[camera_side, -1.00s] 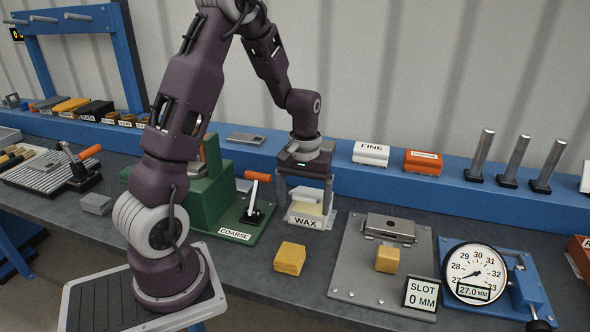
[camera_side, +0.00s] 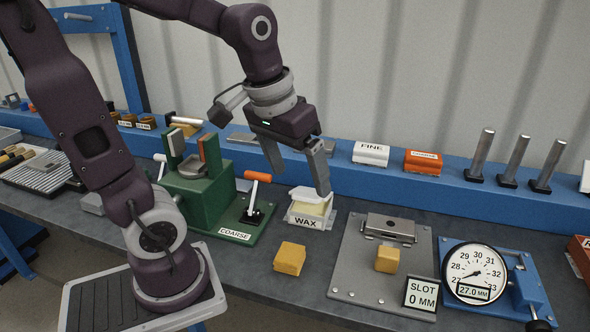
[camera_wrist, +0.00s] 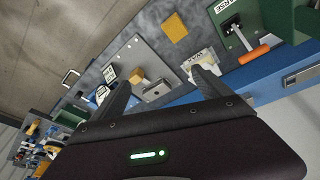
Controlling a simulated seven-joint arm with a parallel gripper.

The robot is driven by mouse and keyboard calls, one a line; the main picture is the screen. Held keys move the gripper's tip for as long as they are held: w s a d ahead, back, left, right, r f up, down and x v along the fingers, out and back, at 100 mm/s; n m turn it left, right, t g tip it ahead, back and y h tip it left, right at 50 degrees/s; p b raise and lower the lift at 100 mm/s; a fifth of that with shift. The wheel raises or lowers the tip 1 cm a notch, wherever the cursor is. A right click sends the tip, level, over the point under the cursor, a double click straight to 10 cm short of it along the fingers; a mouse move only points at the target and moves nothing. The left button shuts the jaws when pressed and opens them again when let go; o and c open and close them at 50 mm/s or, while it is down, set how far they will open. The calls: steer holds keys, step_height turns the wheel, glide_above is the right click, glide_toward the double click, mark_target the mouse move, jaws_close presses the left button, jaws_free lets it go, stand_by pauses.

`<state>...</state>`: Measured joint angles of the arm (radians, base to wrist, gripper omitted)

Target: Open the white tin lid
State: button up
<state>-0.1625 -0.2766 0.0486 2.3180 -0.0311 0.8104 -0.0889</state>
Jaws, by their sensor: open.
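The white tin (camera_side: 305,222) labelled WAX stands on the grey bench, with yellow wax (camera_side: 312,210) showing in its top. Its white lid (camera_side: 305,194) appears raised above the wax towards the back of the tin. My gripper (camera_side: 299,182) is open and empty, tilted, just above and behind the tin. Its right finger comes down by the lid's right end, and I cannot tell whether they touch. In the wrist view the tin (camera_wrist: 203,57) is partly hidden by one finger of my gripper (camera_wrist: 160,79).
A yellow block (camera_side: 290,258) lies in front of the tin. A green COARSE station (camera_side: 205,195) with an orange-handled lever (camera_side: 258,177) stands left. A grey plate (camera_side: 350,275) with a small yellow block and a dial gauge (camera_side: 475,272) are right. The blue rail (camera_side: 350,180) runs behind.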

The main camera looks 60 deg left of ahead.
steer(key=shift+s+d+r, duration=0.2)
steer(key=shift+s+d, duration=0.05)
steer(key=shift+s, duration=0.05)
